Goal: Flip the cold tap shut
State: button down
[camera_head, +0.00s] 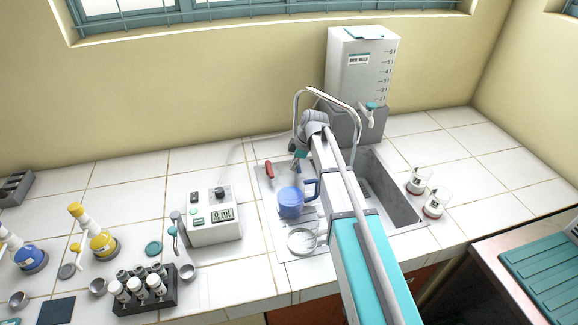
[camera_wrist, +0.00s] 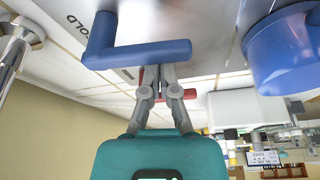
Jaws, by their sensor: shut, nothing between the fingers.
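The cold tap's lever is a blue, L-shaped handle (camera_wrist: 137,52) beside the lettering "COLD" in the wrist view. In the head view the blue lever (camera_head: 311,188) shows beside the sink, partly behind my arm. My gripper (camera_wrist: 161,72) is shut and empty. Its fingertips are close to the long bar of the blue lever; I cannot tell if they touch it. In the head view my gripper (camera_head: 298,168) is small and partly hidden by the arm. The red lever (camera_head: 269,171) lies to the left, and also shows behind my fingers in the wrist view (camera_wrist: 187,95).
A blue beaker (camera_head: 291,203) stands close to the blue lever. A glass dish (camera_head: 302,240) sits in front of it. The chrome spout (camera_head: 330,93) arches over the sink (camera_head: 397,205). A white tank (camera_head: 358,65) stands behind, and two flasks (camera_head: 419,178) stand right.

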jog(key=shift+w+a, duration=0.1)
jog(key=shift+w, duration=0.1)
jog(key=shift+w+a, duration=0.15)
jog(key=shift+w, duration=0.25)
jog(key=shift+a, duration=0.1)
jog(key=shift+a, duration=0.5)
jog(key=a, duration=0.2)
jog(key=shift+s+a+r, duration=0.15)
jog(key=shift+s+a, duration=0.05)
jog(key=shift+a, duration=0.2)
jog(key=shift+p+v, duration=0.95)
jog(key=shift+p, duration=0.1)
jog(key=p+v, duration=0.7)
jog(key=shift+d+r, duration=0.15)
jog(key=shift+r, duration=0.25)
